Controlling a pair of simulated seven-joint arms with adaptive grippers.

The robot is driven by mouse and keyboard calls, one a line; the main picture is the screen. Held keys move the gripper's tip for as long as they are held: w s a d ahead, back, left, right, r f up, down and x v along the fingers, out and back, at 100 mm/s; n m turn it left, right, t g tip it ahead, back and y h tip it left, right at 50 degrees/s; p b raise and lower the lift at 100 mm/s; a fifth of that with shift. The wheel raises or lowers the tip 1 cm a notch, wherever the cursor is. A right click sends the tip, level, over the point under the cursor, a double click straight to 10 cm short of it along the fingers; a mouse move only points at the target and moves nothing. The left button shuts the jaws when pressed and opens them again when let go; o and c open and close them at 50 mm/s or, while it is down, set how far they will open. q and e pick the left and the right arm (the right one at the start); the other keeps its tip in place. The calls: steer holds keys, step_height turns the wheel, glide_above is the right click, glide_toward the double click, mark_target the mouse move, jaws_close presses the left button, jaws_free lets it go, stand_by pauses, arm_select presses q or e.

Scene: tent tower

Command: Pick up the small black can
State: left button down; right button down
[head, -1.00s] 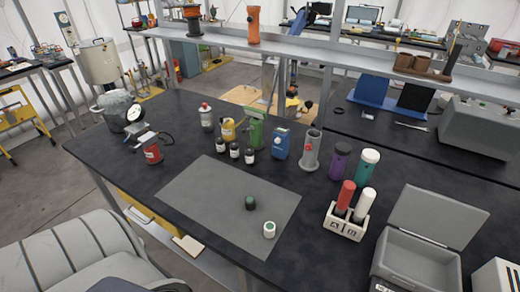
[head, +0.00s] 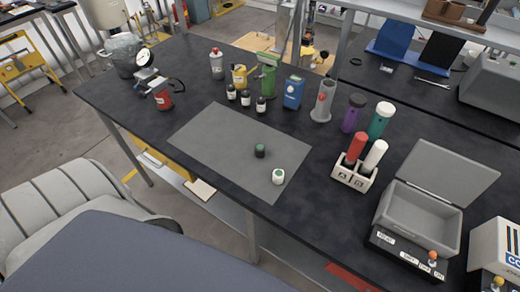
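A small black can (head: 260,151) with a dark greenish top stands upright on the grey mat (head: 215,140), right of the mat's middle. A small white can (head: 278,176) with a green top stands close by, nearer the mat's front edge and apart from the black can. Neither gripper shows in the head view, so I cannot see whether either is open or shut. Nothing touches or covers the black can.
Several small dark bottles (head: 245,98) stand behind the mat. A white rack (head: 354,175) with red and white tubes stands to its right, beside an open grey case (head: 420,217). A grey padded seat (head: 60,205) is at the front left. The mat around the cans is clear.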

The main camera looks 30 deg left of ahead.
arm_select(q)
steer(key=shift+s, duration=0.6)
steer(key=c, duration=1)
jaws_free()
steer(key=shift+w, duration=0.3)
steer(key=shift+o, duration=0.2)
